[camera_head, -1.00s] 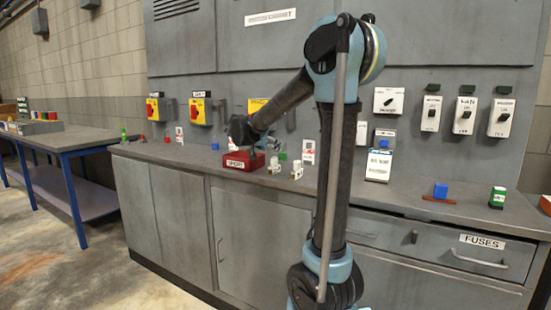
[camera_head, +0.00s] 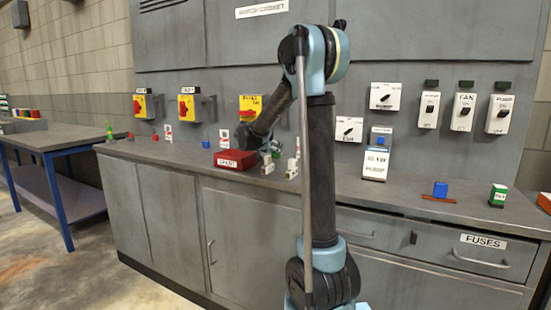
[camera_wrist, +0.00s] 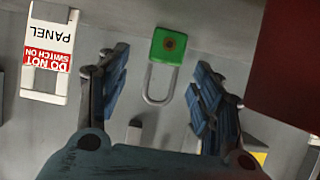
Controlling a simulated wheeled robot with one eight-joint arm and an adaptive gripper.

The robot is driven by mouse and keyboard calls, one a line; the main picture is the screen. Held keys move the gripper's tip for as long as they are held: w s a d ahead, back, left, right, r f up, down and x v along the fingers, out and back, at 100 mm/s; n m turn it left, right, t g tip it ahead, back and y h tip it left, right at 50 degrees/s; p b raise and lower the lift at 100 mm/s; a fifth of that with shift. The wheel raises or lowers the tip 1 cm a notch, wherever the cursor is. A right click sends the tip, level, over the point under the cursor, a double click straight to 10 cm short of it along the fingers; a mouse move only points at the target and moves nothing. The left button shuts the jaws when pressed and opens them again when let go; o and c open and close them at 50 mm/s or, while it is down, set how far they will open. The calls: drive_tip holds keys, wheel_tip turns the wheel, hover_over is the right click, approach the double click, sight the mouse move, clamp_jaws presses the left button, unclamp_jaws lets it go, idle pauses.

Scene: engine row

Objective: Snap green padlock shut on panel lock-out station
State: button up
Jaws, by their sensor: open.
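The green padlock (camera_wrist: 168,46) lies on the grey counter in the wrist view, its metal shackle (camera_wrist: 158,86) pointing toward my palm. My gripper (camera_wrist: 162,64) is open and empty, with one finger on each side of the padlock and clear gaps between. In the head view, a small green patch (camera_head: 276,152) beside my gripper (camera_head: 267,149) appears to be the padlock. A yellow isolator with a red handle (camera_head: 247,114) is on the wall behind, partly hidden by my arm. I cannot read its label. A "DO NOT SWITCH ON PANEL" tag (camera_wrist: 47,52) lies left of the padlock.
A red box (camera_head: 236,160) stands close to my gripper; it fills the upper right of the wrist view (camera_wrist: 287,60). Small white blocks (camera_head: 292,168) stand nearby. Two more yellow isolators (camera_head: 187,107) are farther left.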

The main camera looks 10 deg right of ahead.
sight(276, 154)
drive_tip(key=shift+a+x, duration=0.15)
drive_tip(key=shift+x, duration=1.35)
drive_tip(key=shift+a+x, duration=0.15)
drive_tip(key=shift+x, duration=1.35)
drive_tip(key=shift+w, duration=0.2)
drive_tip(key=c, duration=1.2)
